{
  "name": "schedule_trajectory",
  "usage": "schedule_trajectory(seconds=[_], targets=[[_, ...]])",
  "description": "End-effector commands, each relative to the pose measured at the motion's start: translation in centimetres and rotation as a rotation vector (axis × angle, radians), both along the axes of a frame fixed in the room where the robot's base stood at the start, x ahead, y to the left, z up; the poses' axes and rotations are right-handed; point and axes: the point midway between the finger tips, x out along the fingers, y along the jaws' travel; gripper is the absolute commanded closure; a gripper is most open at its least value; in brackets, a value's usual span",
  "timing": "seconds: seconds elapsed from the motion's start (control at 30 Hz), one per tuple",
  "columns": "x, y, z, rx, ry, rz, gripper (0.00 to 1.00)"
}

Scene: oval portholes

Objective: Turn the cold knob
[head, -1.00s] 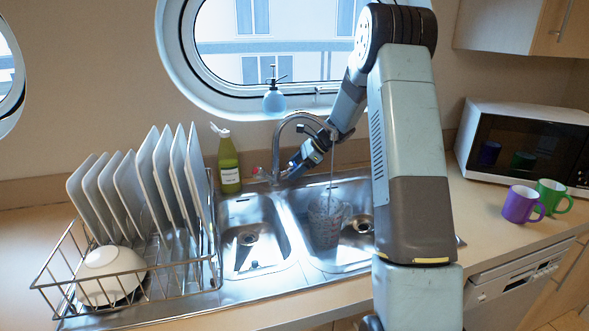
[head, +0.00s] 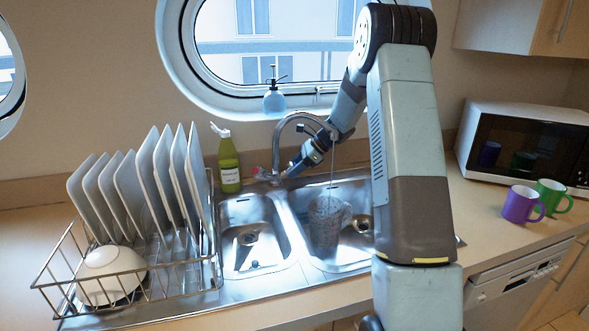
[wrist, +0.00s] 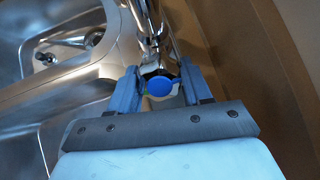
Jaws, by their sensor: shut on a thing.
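The cold knob has a round blue cap (wrist: 163,86) and sits at the base of the chrome faucet (head: 277,150). In the wrist view my gripper (wrist: 160,77) has one finger on each side of the knob and is shut on it. In the head view my gripper (head: 291,168) reaches down behind the spout, and its fingers hide the cold knob. A red-marked knob (head: 262,174) is on the left of the faucet base. A thin stream of water falls from the spout into a clear jug (head: 325,222) in the right basin.
A green soap bottle (head: 229,165) stands left of the faucet. A dish rack (head: 130,290) with plates and a bowl is further left. A blue spray bottle (head: 274,101) stands on the porthole ledge. Mugs (head: 520,205) and a microwave (head: 525,140) are on the right.

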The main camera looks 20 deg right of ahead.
Motion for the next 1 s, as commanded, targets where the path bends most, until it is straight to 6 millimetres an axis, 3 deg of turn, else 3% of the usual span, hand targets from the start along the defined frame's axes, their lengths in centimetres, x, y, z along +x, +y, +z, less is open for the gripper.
schedule_trajectory(seconds=[0.3, 0.63, 0.67, 0.87, 1.0], targets=[[-0.01, -0.23, -0.05, 0.032, 0.122, -0.124, 0.82], [-0.03, -0.29, -0.11, 0.034, 0.131, -0.132, 0.82], [-0.03, -0.3, -0.11, 0.034, 0.131, -0.132, 0.49], [-0.03, -0.19, -0.06, 0.035, 0.13, -0.13, 0.3], [-0.04, -0.14, -0.04, 0.036, 0.13, -0.129, 0.28]])
